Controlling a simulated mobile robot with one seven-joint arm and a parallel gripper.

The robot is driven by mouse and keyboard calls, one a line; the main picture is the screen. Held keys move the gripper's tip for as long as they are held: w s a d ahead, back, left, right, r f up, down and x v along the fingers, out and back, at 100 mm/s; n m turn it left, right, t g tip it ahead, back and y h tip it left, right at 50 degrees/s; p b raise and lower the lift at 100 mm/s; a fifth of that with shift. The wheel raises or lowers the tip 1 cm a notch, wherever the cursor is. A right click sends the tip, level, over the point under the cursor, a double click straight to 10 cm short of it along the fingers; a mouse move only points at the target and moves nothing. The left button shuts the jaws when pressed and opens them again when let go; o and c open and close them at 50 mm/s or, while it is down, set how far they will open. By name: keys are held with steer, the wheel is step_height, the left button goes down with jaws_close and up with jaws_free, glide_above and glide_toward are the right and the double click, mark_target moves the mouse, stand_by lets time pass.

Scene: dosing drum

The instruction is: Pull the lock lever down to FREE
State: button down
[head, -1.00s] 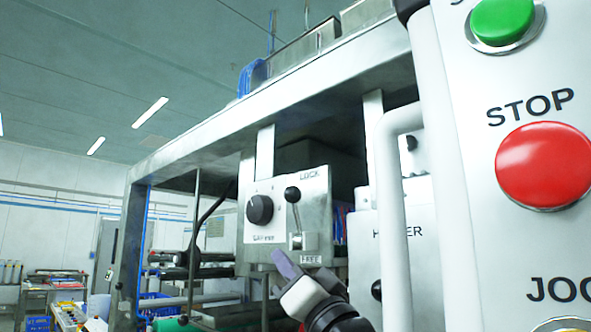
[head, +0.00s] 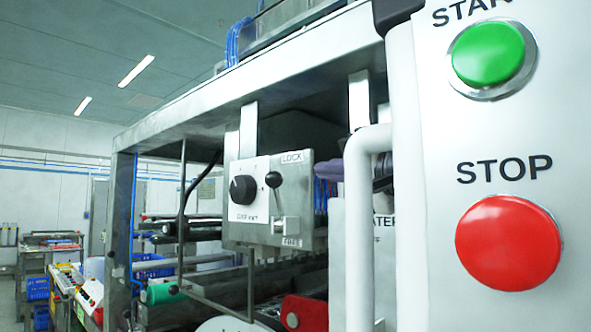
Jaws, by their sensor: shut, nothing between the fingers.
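The lock lever (head: 276,200) is a thin metal rod with a black ball knob on the front of a grey control box (head: 247,235). Its knob is up, just below the LOCK label (head: 291,158); the FREE label (head: 292,242) is at the box's lower edge. My gripper (head: 330,171) shows as a purple finger part to the right of the box, apart from the lever in the picture. A white upright pipe hides part of it. It is shut and holds nothing.
A black dial (head: 243,189) sits left of the lever. The white pipe (head: 370,230) and a panel with a green button (head: 488,54) and a red STOP button (head: 508,243) fill the right side. A red part (head: 303,313) shows below the box.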

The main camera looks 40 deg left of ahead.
mark_target(290, 171)
steer(key=p+x, duration=0.4)
steer(key=x, duration=0.4)
steer(key=shift+a+r, duration=0.2)
steer(key=shift+a, duration=0.1)
steer(key=shift+w+a+p, duration=0.2)
steer(key=shift+a+p, duration=0.1)
steer(key=shift+a, duration=0.35)
steer(key=shift+s+f, duration=0.1)
steer(key=shift+s, duration=0.05)
